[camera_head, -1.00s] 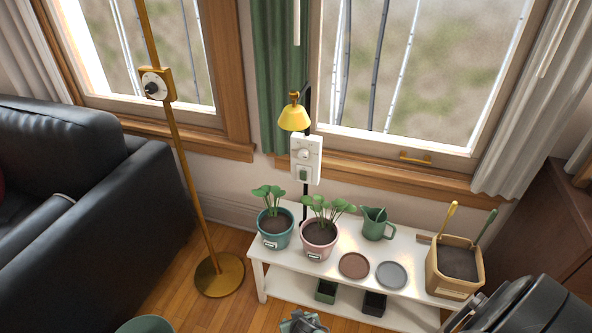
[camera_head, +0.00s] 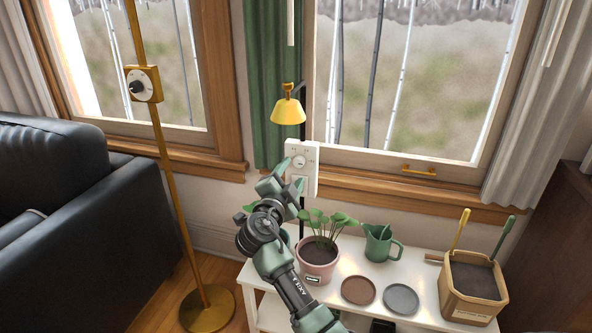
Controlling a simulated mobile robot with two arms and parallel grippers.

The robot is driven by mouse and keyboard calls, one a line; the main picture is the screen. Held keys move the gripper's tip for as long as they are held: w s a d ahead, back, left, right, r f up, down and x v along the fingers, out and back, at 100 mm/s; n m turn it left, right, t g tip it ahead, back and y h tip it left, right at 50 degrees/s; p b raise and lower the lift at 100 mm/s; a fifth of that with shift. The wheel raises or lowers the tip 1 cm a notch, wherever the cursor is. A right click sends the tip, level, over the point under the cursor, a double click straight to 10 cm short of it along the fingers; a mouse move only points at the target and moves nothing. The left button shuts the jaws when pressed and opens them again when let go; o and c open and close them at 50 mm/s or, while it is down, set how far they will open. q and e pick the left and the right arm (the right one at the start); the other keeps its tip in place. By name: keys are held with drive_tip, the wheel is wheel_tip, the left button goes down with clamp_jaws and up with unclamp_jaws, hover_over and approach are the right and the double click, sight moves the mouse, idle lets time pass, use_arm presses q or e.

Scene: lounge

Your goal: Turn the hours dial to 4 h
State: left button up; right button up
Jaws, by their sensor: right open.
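A white timer box (camera_head: 307,150) hangs on a dark pole under the yellow lamp shade, in front of the green curtain. On its face is a small round pale dial (camera_head: 299,161) with marks around it, too small to read. My right gripper (camera_head: 291,179) is raised just below and in front of the dial, its fingers apart and pointing up at the box. I see nothing between the fingers, and I cannot tell whether they touch the box. The gripper hides the lower part of the box, where a green switch showed earlier. My left gripper is not in view.
A white bench (camera_head: 340,270) holds a pink potted plant (camera_head: 319,258), a green watering can (camera_head: 380,242), two saucers and a tool box (camera_head: 470,287).

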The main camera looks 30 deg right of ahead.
sight(298, 164)
drive_tip(key=shift+x, duration=2.4)
drive_tip(key=shift+a+f, duration=0.1)
clamp_jaws()
